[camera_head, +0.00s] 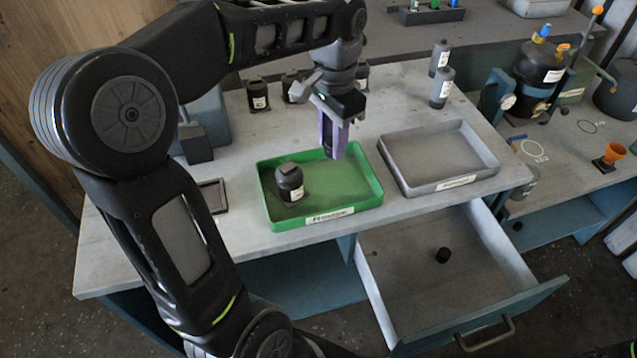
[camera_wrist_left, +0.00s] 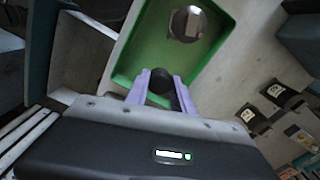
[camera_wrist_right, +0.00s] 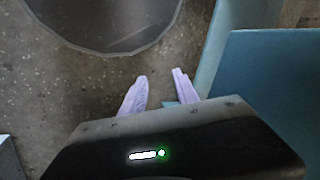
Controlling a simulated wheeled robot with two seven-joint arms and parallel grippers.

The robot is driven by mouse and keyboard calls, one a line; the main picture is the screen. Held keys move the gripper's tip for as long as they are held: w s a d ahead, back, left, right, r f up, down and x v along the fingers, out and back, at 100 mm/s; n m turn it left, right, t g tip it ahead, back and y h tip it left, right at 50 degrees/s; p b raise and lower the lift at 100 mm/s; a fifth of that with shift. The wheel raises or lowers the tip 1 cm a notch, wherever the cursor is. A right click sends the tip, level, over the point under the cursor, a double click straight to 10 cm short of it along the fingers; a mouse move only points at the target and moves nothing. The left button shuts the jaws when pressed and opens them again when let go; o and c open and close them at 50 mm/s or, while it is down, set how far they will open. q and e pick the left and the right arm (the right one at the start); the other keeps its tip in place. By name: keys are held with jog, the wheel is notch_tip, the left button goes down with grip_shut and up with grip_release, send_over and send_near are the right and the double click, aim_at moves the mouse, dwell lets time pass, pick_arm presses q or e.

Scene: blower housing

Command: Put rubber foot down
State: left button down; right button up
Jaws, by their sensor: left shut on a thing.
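My left gripper (camera_head: 333,148) points down over the right part of the green tray (camera_head: 350,197). In the left wrist view, its lilac fingers (camera_wrist_left: 162,88) are shut on a small black round rubber foot (camera_wrist_left: 161,80), above the tray (camera_wrist_left: 130,58). In the head view the fingers hide this foot. Another small black piece, like a rubber foot (camera_head: 442,255), lies in the open drawer. A black housing with a white label (camera_head: 290,183) stands in the left part of the green tray. My right gripper (camera_wrist_right: 160,80) is open and empty above the floor beside a teal panel.
A grey tray (camera_head: 437,160) lies right of the green one. The open drawer (camera_head: 405,290) juts out below it. A small dark frame (camera_head: 213,196) lies left of the green tray.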

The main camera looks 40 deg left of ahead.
pick_arm(q)
send_over(330, 186)
jog(key=shift+f, duration=3.15)
jog(key=shift+f+p, duration=0.3)
jog(key=shift+f, duration=1.6)
jog(key=shift+f, duration=0.25)
jog(key=c, duration=1.1)
grip_release()
jog(key=shift+r, duration=0.1)
jog(key=shift+r, duration=0.1)
notch_tip(330, 186, up, 12)
jog(key=shift+r, duration=0.1)
